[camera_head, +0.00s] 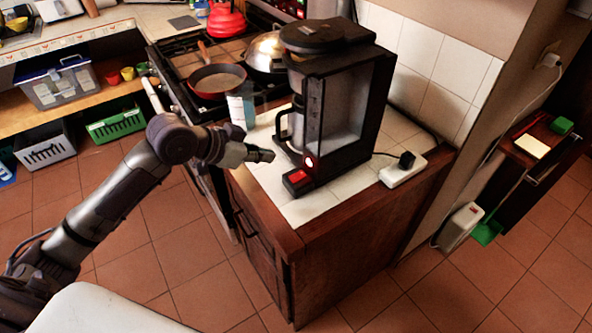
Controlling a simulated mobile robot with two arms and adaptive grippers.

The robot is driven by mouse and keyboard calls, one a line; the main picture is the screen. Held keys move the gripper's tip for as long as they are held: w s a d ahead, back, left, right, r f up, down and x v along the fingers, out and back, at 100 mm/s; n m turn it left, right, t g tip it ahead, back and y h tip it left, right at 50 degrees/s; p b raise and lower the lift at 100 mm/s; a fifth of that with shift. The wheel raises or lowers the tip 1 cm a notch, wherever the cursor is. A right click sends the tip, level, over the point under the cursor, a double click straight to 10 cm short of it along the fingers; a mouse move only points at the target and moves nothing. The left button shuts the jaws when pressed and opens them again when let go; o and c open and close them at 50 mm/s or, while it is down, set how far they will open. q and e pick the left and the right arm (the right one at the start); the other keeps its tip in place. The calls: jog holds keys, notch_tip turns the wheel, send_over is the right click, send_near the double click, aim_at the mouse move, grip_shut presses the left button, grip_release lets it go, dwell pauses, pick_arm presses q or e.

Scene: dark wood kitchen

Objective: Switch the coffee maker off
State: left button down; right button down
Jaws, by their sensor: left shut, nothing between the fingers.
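The black coffee maker (345,110) stands upright on the white tiled counter. My left gripper (268,155) comes in from the left over the counter's front edge. It is shut and empty, a little left of and above the red switch, and seems apart from it. My right gripper is not in view.
A white power strip (403,170) with a black plug lies right of the coffee maker. A clear blue-tinted container (241,106) stands behind my gripper. The stove with a red pan (216,80) is to the left. The counter's front corner (300,215) is clear.

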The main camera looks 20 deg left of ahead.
pick_arm(q)
jog(key=p, duration=0.2)
send_over(305, 173)
jog(key=s+a, duration=0.2)
jog(key=s, duration=0.1)
jog(key=f, duration=0.6)
jog(key=shift+w, duration=0.2)
notch_tip(305, 173, down, 3)
jog(key=shift+w+d+r+p, duration=0.1)
jog(key=shift+w+r+p, duration=0.1)
jog(key=shift+p, duration=0.25)
jog(key=shift+f, duration=0.8)
jog(key=shift+p, duration=0.55)
jog(key=shift+f, duration=0.15)
jog(key=shift+w+d, duration=0.1)
